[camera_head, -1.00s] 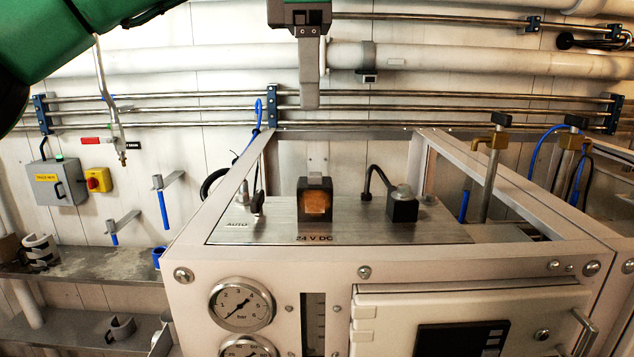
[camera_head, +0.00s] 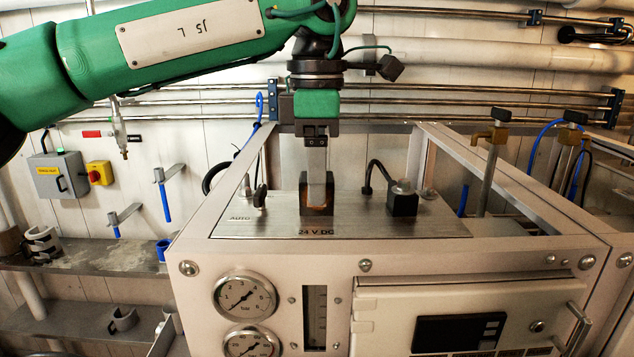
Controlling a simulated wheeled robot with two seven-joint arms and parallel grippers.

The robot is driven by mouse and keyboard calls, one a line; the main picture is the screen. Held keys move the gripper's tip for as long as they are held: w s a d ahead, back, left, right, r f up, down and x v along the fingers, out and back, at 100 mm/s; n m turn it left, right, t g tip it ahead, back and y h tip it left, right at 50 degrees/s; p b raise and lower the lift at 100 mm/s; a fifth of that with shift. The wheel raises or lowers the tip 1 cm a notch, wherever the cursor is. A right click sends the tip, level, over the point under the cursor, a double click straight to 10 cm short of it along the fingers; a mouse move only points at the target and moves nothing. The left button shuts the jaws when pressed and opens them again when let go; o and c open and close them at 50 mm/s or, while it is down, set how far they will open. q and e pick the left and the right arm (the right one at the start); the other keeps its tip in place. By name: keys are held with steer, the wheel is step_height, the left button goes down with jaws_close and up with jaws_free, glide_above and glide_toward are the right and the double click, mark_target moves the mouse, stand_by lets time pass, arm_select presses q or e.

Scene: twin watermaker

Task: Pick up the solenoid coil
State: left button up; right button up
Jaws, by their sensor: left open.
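The solenoid coil, a black block with a copper-coloured front face (camera_head: 304,196), stands on the metal panel behind the "24 V DC" label. My left gripper (camera_head: 316,192) reaches straight down at it from above. The near finger covers the middle of the coil's front, with dark edges showing on both sides and a little copper below. The other finger is hidden behind it. The left gripper is open; I cannot tell whether a finger touches the coil. My right gripper is not in view.
A second black block with a round top and a cable (camera_head: 402,203) stands right of the coil. A black-tipped switch (camera_head: 260,196) is to the left. The white frame (camera_head: 210,215) surrounds the panel (camera_head: 350,226). Metal pipes (camera_head: 450,102) run along the wall behind.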

arm_select(q)
steer(key=shift+f, duration=1.2)
steer(key=c, duration=1.3)
steer(key=shift+r, duration=0.1)
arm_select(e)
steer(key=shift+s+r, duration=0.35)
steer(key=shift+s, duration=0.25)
